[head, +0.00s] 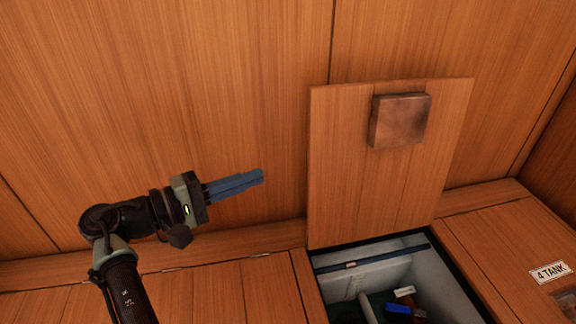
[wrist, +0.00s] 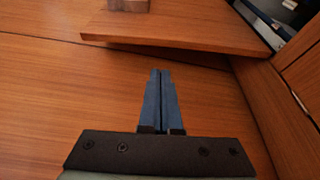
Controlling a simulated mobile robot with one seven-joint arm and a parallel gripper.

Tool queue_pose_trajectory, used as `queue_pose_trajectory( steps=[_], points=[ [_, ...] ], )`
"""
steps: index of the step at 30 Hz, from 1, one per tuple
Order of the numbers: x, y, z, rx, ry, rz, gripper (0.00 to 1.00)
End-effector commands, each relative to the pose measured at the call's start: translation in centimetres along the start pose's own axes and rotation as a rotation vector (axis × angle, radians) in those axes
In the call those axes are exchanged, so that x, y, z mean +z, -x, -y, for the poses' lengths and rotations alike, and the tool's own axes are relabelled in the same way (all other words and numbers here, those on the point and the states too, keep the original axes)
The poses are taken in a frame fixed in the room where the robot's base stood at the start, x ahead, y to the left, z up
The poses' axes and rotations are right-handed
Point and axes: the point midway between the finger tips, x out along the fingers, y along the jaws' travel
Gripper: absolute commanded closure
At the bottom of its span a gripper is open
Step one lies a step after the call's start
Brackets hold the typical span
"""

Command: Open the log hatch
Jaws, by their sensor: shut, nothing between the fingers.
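The log hatch (head: 345,180) is a wooden panel standing raised, leaning near the wood wall behind the opening. A brown, metallic-looking block (head: 400,120) sits on its face near the top. Below it the compartment (head: 385,262) is uncovered, with pale walls. My gripper (head: 262,176) is shut and empty, left of the raised hatch and apart from it. In the wrist view, my gripper's blue fingers (wrist: 161,75) are together, and the hatch panel (wrist: 180,28) shows beyond them with part of the block (wrist: 128,5) at the top edge.
Inside the compartment are a blue object (head: 405,311) and a small white-and-orange item (head: 404,291). A label reading "4 TANK" (head: 551,273) is on the wood at right. Wood panels (head: 200,290) lie left of the opening. Space around my gripper is clear.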

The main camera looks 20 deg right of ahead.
Motion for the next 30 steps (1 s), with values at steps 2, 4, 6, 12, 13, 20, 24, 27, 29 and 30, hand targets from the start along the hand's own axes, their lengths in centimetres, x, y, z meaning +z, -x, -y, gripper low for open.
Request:
queue_pose_trajectory(
  steps=[2, 4, 6, 12, 13, 20, 24, 27, 29, 30],
  points=[
    [0.0, -0.6, 0.1, 0.005, 0.003, 0.005, 1.0],
    [0.0, -1.5, 0.3, 0.004, 0.0, 0.006, 1.0],
    [0.1, -2.7, 0.4, 0.003, -0.001, 0.007, 1.0],
    [0.1, -6.5, 0.5, 0.002, -0.002, 0.006, 1.0],
    [0.0, -7.0, 0.5, 0.002, -0.002, 0.005, 1.0],
    [0.0, -9.5, 0.2, 0.002, 0.0, 0.002, 1.0],
    [0.0, -9.9, 0.0, 0.003, 0.001, 0.001, 1.0],
    [0.0, -9.9, -0.1, 0.002, 0.001, 0.001, 1.0],
    [0.0, -9.9, -0.1, 0.002, 0.001, 0.001, 1.0],
    [0.0, -9.9, -0.1, 0.002, 0.001, 0.001, 1.0]
  ],
)
